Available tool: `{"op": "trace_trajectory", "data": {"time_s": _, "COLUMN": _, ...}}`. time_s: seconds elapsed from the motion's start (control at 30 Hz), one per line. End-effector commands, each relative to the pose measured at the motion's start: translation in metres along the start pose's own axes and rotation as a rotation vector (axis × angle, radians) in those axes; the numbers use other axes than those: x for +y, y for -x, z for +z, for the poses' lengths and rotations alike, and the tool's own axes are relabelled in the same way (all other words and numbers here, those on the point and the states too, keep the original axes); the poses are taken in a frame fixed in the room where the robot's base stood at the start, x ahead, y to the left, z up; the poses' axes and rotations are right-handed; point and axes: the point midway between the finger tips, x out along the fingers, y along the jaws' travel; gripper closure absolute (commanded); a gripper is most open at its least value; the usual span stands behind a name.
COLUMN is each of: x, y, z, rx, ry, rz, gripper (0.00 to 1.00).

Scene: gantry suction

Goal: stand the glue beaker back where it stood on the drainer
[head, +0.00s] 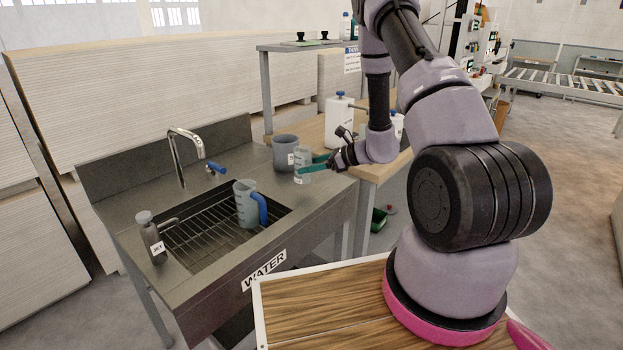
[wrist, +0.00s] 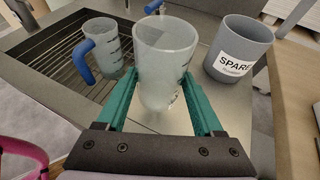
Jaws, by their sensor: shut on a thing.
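A clear beaker with dark marks (wrist: 165,65) is between the green fingers of my gripper (wrist: 164,104), which is shut on it. In the head view the held beaker (head: 303,163) is upright at the right end of the steel sink unit, over the flat steel top; I cannot tell whether it touches the top. My gripper (head: 318,164) reaches it from the right. The drainer, a dark wire rack (head: 190,236), lies in the sink to the left of the beaker. No label reading glue is legible on the held beaker.
A jug with a blue handle (head: 245,204) stands on the rack. A grey pot labelled SPARE (wrist: 240,48) stands right of the held beaker in the wrist view. A small bottle (head: 151,238) is at the sink's left front. The tap (head: 187,150) rises behind the sink.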

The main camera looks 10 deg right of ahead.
Motion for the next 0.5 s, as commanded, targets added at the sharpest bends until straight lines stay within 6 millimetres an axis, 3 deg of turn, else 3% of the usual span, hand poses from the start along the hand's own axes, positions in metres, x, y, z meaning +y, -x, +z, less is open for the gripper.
{"op": "trace_trajectory", "data": {"time_s": 0.3, "x": 0.000, "y": -0.016, "z": -0.037, "rx": -0.001, "ry": -0.001, "rz": 0.000, "gripper": 1.00}}
{"op": "trace_trajectory", "data": {"time_s": 0.5, "x": -0.001, "y": -0.019, "z": -0.044, "rx": -0.003, "ry": 0.001, "rz": -0.001, "gripper": 1.00}}
